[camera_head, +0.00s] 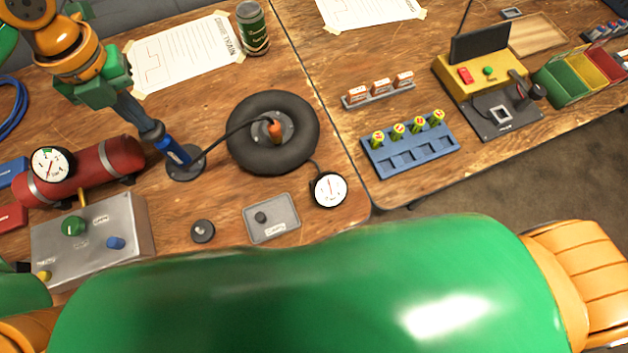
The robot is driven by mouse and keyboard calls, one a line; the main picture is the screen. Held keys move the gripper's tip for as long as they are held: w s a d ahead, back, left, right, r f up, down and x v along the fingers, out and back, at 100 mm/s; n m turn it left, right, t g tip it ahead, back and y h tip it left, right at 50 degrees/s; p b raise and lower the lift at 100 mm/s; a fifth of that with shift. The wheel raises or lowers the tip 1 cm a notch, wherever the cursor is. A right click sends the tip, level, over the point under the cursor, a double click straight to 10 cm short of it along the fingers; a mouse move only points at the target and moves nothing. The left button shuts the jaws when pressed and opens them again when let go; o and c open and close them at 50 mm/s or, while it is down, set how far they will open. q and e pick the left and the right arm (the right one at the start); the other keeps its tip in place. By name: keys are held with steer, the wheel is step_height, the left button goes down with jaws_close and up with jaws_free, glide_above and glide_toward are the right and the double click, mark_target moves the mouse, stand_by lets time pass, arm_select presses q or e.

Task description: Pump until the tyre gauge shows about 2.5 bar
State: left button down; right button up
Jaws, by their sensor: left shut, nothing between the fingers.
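The black tyre (243,148) lies flat on the wooden table, with an orange-tipped fitting at its centre. A hose runs from it to the blue hand pump (176,152), which stands tilted on a round dark base. The tyre gauge (328,189) is a white dial beside the tyre's lower right; its red needle looks roughly upright, but its numbers are too small to read. My left gripper (150,130) is shut and empty, its fingers pointing down at the pump's top. I cannot tell whether they touch it. My right gripper is not in view.
A red tank (108,162) with its own gauge and a grey control box (120,225) stand left of the pump. A grey tray (272,229) and a black round piece (203,231) lie in front. A blue rack (412,155) stands on the right table. My green body fills the foreground.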

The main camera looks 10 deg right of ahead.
arm_select(q)
steer(key=shift+f, duration=0.5)
step_height(320, 180, up, 4)
steer(key=p, duration=0.2)
steer(key=shift+f+p, duration=0.2)
steer(key=shift+p, duration=0.1)
steer(key=shift+f, duration=0.1)
steer(key=shift+f+b, duration=1.55)
steer(key=shift+f, duration=0.15)
steer(key=shift+r+p, duration=1.45)
steer(key=shift+r, duration=0.3)
steer(key=shift+f, duration=0.15)
